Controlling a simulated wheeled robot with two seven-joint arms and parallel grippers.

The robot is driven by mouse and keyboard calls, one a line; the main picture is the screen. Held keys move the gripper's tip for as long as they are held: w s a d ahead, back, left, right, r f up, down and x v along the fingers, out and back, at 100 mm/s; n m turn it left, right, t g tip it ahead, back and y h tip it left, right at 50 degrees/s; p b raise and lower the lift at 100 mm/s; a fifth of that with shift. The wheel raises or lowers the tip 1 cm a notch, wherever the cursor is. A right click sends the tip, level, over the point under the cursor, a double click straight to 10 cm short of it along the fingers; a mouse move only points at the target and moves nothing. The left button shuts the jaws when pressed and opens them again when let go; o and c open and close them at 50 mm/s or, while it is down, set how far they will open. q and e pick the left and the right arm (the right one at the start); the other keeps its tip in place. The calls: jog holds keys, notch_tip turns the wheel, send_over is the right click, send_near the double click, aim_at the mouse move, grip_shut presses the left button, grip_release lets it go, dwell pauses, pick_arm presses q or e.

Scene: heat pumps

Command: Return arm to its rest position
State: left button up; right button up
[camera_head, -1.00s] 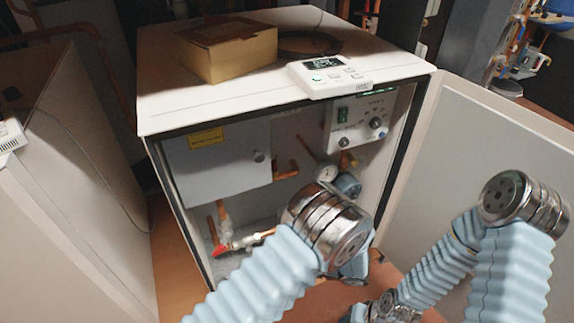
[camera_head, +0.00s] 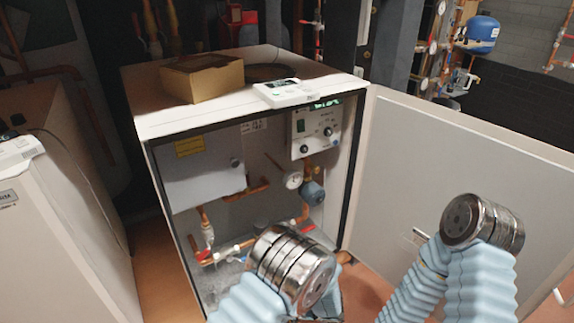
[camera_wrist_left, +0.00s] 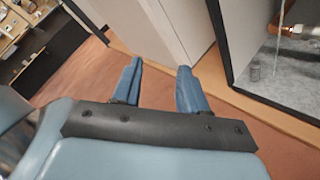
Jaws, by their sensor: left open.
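My left arm (camera_head: 290,270) comes in from the bottom of the head view, bent in front of the open heat pump cabinet (camera_head: 250,125). Its gripper is hidden there behind the arm. In the left wrist view my left gripper (camera_wrist_left: 158,85) is open, with nothing between its two blue fingers. It points down near the cabinet's lower edge, above the brown floor. My right arm (camera_head: 470,250) is bent at the lower right of the head view, in front of the open white door. Its gripper is not visible.
The cabinet door (camera_head: 460,160) stands open to the right. A cardboard box (camera_head: 205,80) and a white controller (camera_head: 285,93) rest on the cabinet top. Another white unit (camera_head: 65,220) stands at the left. Brown floor (camera_head: 160,270) shows between the units.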

pick_arm(q)
jog(key=s+a+f+n+g+h+p, duration=0.2)
jog(key=s+a+f+n+g+h, duration=0.2)
jog(key=s+f+n+g+h, duration=0.25)
jog(key=s+d+f+n+t+h+p, duration=0.1)
jog(key=s+d+f+n+h+p, duration=0.35)
jog(key=n+h, duration=0.85)
jog(key=w+n+t, duration=0.1)
jog(key=n, duration=0.2)
jog(key=w+a+r+n+t, duration=0.1)
jog(key=n+t, duration=0.1)
jog(key=n, duration=0.1)
jog(key=n+t+h, duration=0.1)
jog(key=n+t, duration=0.1)
jog(key=n, duration=0.1)
jog(key=shift+w+a+r+n, duration=0.15)
jog(key=shift+w+a+n, duration=0.1)
jog(key=shift+w, duration=0.15)
dwell(4.7)
